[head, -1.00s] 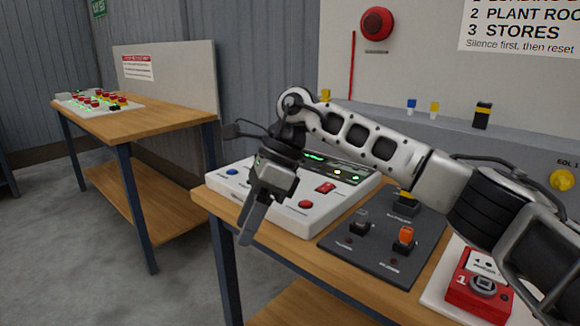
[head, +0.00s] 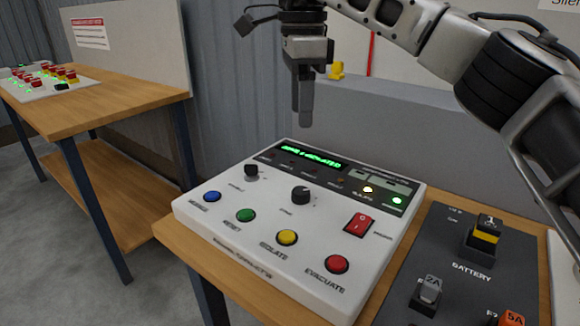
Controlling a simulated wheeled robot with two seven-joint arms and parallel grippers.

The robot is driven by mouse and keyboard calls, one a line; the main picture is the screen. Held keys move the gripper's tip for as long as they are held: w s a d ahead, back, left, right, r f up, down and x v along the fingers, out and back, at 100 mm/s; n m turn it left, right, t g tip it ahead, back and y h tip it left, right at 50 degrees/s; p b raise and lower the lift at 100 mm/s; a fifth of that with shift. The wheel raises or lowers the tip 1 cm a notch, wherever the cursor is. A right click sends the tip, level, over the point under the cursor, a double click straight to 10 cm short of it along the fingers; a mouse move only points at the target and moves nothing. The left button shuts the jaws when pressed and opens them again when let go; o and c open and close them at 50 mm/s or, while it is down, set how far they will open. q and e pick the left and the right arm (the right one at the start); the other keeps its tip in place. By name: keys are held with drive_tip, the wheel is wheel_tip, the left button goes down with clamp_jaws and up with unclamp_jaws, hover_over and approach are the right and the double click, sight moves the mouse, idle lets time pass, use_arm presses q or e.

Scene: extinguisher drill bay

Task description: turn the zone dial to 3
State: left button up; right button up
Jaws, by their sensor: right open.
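The zone dial appears to be the black knob (head: 301,195) in the middle of the white control panel (head: 325,244); its small label is hard to read. Its pointer position is too small to tell. A second black knob (head: 251,170) sits farther left on the panel. The green display (head: 313,156) is lit, its text blurred. My right gripper (head: 305,118) points down above the back of the panel, clear of both knobs. It is open and empty, seen nearly edge-on. My left gripper is out of view.
Blue (head: 212,197), green (head: 246,215), yellow (head: 288,238) and red (head: 337,264) buttons line the panel's front, with a red rocker switch (head: 359,225) at right. A dark battery and fuse board (head: 449,287) lies to the right. Another wooden table (head: 120,110) stands at left.

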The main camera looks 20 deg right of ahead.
sight(301, 190)
drive_tip(key=f, duration=1)
drive_tip(key=s+f+b, duration=0.1)
drive_tip(key=f, duration=0.4)
drive_tip(key=shift+f, duration=0.1)
drive_tip(key=c, duration=1)
